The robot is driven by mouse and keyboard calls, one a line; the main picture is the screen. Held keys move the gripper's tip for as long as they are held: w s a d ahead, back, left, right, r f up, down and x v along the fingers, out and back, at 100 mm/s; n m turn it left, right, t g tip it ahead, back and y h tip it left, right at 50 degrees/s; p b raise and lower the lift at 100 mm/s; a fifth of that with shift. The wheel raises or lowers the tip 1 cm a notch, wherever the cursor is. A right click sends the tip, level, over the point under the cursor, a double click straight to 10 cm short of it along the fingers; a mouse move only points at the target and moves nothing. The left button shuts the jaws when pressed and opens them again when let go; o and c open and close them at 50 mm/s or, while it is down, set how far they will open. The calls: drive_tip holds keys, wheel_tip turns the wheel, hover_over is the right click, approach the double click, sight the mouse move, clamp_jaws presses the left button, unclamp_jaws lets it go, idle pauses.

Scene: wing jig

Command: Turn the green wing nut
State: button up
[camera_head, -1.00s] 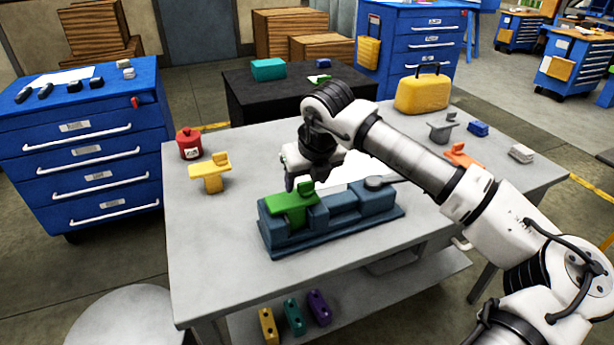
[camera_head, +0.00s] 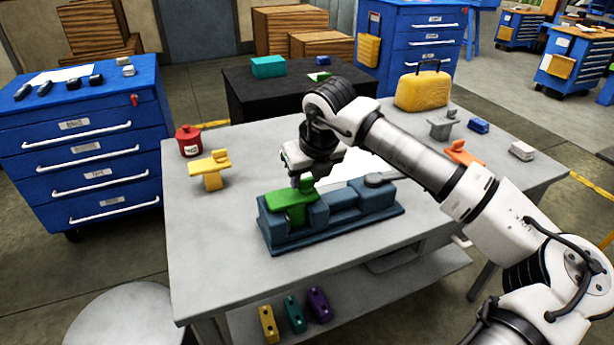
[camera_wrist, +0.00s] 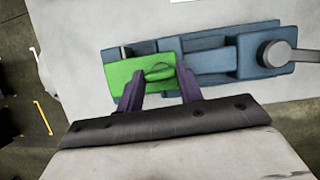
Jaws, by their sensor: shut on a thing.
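The green wing nut (camera_head: 290,204) sits on the left end of the blue jig (camera_head: 340,227) on the grey table. It has a wide flat part and a small raised tab. My gripper (camera_head: 303,181) is over it, and its fingers reach down to the tab. In the wrist view the green wing nut (camera_wrist: 133,76) lies between and just ahead of the two purple fingers of my gripper (camera_wrist: 160,82), which are shut on its raised tab. The jig (camera_wrist: 207,58) runs off to the right with a grey round knob (camera_wrist: 280,53) at its end.
A yellow part (camera_head: 211,170) and a red canister (camera_head: 188,141) stand left of the jig on the table (camera_head: 215,260). An orange part (camera_head: 463,153), a grey part (camera_head: 442,124) and a yellow case (camera_head: 422,90) stand at the right. The table's front left is clear.

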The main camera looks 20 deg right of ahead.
drive_tip(key=n+y+b, duration=0.1)
drive_tip(key=n+b, duration=0.1)
drive_tip(key=n, duration=0.1)
drive_tip(key=shift+d+n, duration=0.1)
drive_tip(key=shift+n, duration=0.2)
drive_tip(key=n+g+y, duration=0.1)
drive_tip(key=n+y, duration=0.1)
drive_tip(key=n, duration=0.2)
drive_tip(key=shift+w+n+b, duration=0.15)
drive_tip(key=shift+n+b, duration=0.15)
drive_tip(key=n+g, duration=0.1)
drive_tip(key=n, duration=0.1)
drive_tip(key=n+g, duration=0.1)
drive_tip(key=n, duration=0.1)
drive_tip(key=shift+w+d+r+n+y, duration=0.1)
drive_tip(key=shift+n+y, duration=0.2)
drive_tip(key=shift+y, duration=0.1)
drive_tip(key=shift+w+n+g+p, duration=0.1)
drive_tip(key=shift+n+g+p, duration=0.65)
drive_tip(key=shift+n, duration=1.45)
drive_tip(key=o, duration=1)
drive_tip(key=v, duration=1.3)
drive_tip(key=shift+w+d+r+p, duration=0.15)
drive_tip(key=shift+d+r+p, duration=0.15)
drive_tip(key=shift+d+p, duration=0.05)
